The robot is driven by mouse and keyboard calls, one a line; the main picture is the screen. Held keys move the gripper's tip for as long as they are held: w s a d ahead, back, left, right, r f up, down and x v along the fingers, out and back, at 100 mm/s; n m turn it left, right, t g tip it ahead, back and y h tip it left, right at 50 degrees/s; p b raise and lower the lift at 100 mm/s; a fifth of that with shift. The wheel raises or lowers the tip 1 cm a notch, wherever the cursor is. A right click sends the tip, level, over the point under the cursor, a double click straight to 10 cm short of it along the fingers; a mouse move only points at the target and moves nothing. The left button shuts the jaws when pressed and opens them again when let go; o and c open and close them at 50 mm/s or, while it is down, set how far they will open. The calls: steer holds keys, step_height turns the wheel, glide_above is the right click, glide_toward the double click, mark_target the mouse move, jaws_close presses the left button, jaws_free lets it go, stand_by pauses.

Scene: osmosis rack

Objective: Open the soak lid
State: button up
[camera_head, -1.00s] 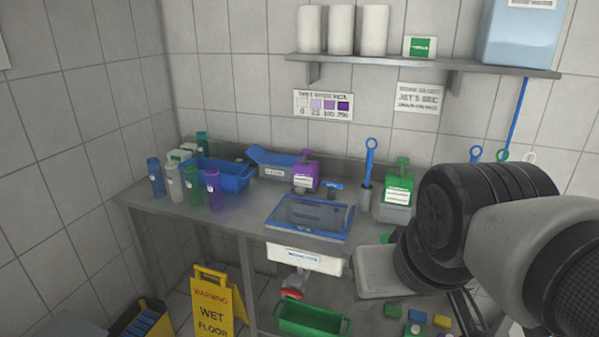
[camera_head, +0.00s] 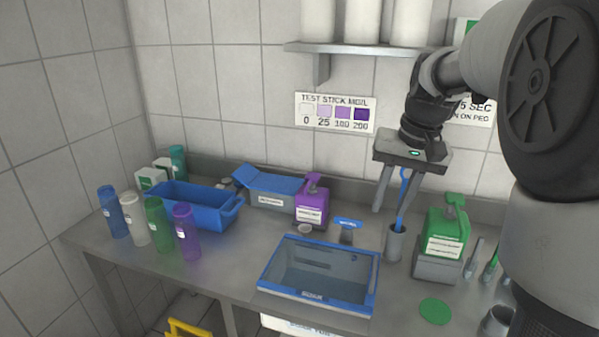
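A blue-framed, see-through lid (camera_head: 318,270) covers a basin set in the steel counter at the middle. It looks closed, with a small label on its front edge that I cannot read for sure. My gripper (camera_head: 391,214) hangs above the counter, behind and to the right of the lid, fingers pointing down. The fingers are apart, with no object clearly held. A blue-handled brush (camera_head: 404,205) in a grey holder (camera_head: 395,243) shows by the right finger. I cannot tell whether the finger touches it. My gripper is apart from the lid.
A purple jug (camera_head: 312,207) and a grey box with a blue flap (camera_head: 267,189) stand behind the lid. A green jug (camera_head: 446,236) is at right. Several bottles (camera_head: 155,222) and a blue tub (camera_head: 200,207) are at left. A shelf (camera_head: 370,48) is above.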

steer(key=m+g+y+b, duration=0.1)
glide_above(375, 269)
steer(key=s+d, duration=0.2)
steer(key=d, duration=0.1)
step_height(375, 269, down, 8)
steer(key=a+f, duration=0.1)
steer(key=f, duration=0.4)
steer(key=w+f, duration=0.1)
steer(key=f, duration=0.5)
steer(key=w+a+f+b, duration=0.1)
steer(key=f, duration=0.5)
steer(key=shift+a+f, duration=0.15)
steer(key=shift+a, duration=0.15)
steer(key=shift+c, duration=0.2)
jaws_close()
